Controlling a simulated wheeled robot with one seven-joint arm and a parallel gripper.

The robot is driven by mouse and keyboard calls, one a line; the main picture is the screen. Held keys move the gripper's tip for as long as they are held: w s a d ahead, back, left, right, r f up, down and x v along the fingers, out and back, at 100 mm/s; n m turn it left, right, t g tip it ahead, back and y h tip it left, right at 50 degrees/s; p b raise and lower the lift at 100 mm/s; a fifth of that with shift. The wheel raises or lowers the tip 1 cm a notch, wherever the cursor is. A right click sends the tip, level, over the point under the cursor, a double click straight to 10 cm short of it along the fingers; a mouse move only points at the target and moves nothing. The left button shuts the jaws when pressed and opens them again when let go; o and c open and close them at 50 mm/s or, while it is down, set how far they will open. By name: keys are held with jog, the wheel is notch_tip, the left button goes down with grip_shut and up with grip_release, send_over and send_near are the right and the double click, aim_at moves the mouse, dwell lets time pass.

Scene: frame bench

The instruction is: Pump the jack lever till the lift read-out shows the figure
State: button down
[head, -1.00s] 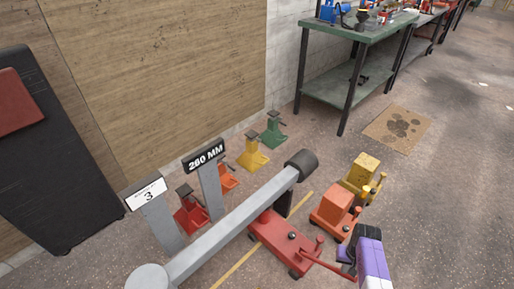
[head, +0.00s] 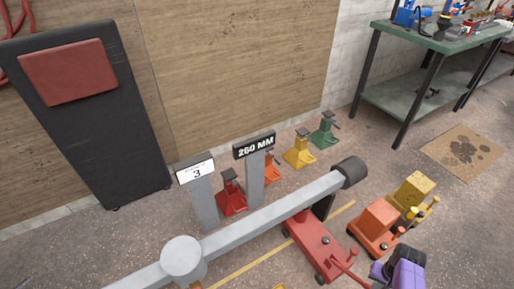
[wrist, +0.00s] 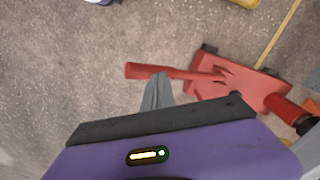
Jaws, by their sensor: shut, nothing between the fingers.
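The red floor jack (head: 318,250) stands on the floor with one end under a long grey beam (head: 270,215). Its red lever (head: 345,265) reaches to the lower right; in the wrist view the lever (wrist: 180,73) lies across the picture, beside the jack body (wrist: 240,92). The lift read-out (head: 254,145) shows 260 MM. A white card (head: 196,171) left of it shows a 3; its small print is unreadable. My purple gripper (head: 398,268) is near the lever's end. In the wrist view my fingertips (wrist: 158,80) are shut at the lever, with nothing gripped; contact is unclear.
An orange jack (head: 375,228) and a yellow one (head: 412,190) stand right of the red jack. Several coloured stands, such as the yellow stand (head: 299,150), line the wall. A green bench (head: 425,42) stands at the back right.

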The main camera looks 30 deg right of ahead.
notch_tip(320, 180, down, 9)
jog(key=b, duration=0.8)
notch_tip(320, 180, up, 9)
jog(key=p, duration=0.9)
jog(key=shift+s+r, duration=0.1)
jog(key=shift+s, duration=0.05)
